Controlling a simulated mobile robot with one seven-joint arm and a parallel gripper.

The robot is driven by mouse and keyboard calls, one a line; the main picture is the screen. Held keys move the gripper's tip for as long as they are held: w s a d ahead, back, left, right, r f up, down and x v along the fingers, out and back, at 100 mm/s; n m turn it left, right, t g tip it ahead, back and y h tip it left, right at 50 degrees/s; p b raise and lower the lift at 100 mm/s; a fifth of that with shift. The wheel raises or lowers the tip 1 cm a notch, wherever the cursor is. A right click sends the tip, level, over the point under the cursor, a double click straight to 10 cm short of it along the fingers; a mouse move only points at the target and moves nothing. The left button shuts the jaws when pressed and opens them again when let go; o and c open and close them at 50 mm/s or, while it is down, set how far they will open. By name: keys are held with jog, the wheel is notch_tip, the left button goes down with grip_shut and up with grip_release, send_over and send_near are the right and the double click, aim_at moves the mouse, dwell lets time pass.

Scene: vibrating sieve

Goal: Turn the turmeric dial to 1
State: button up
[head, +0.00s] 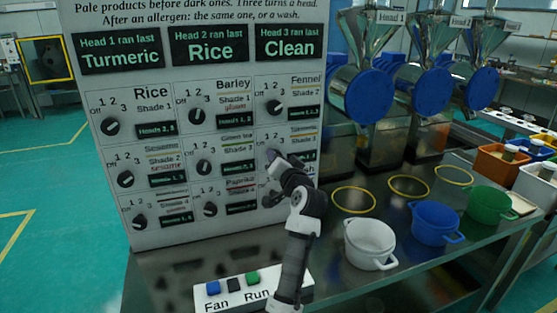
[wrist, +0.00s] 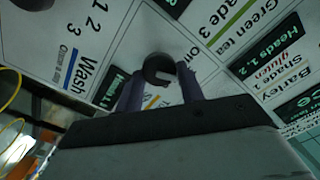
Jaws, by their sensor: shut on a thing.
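My gripper (head: 274,160) is at the right-hand dial of the middle row on the upright panel (head: 140,230). The label beside this dial is blurred and partly covered, so I cannot read it surely as turmeric. In the wrist view, the round dark dial (wrist: 158,68) sits between the two fingertips, which are closed around its sides. A pale notch shows on the dial, but its numbers are hidden, so I cannot tell its setting. Green tea lettering and Wash lettering lie on either side in the wrist view.
Other dials surround it closely, including the fennel dial (head: 274,108) above and the green tea dial (head: 203,167) to the left. A button box (head: 235,298) stands before the panel. White (head: 370,245), blue (head: 436,223) and green (head: 489,206) pots stand on the bench at right.

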jog(key=o, duration=1)
jog(key=b+v, duration=0.3)
jog(key=v, duration=1)
jog(key=shift+s+d, duration=0.2)
jog(key=shift+s, duration=0.15)
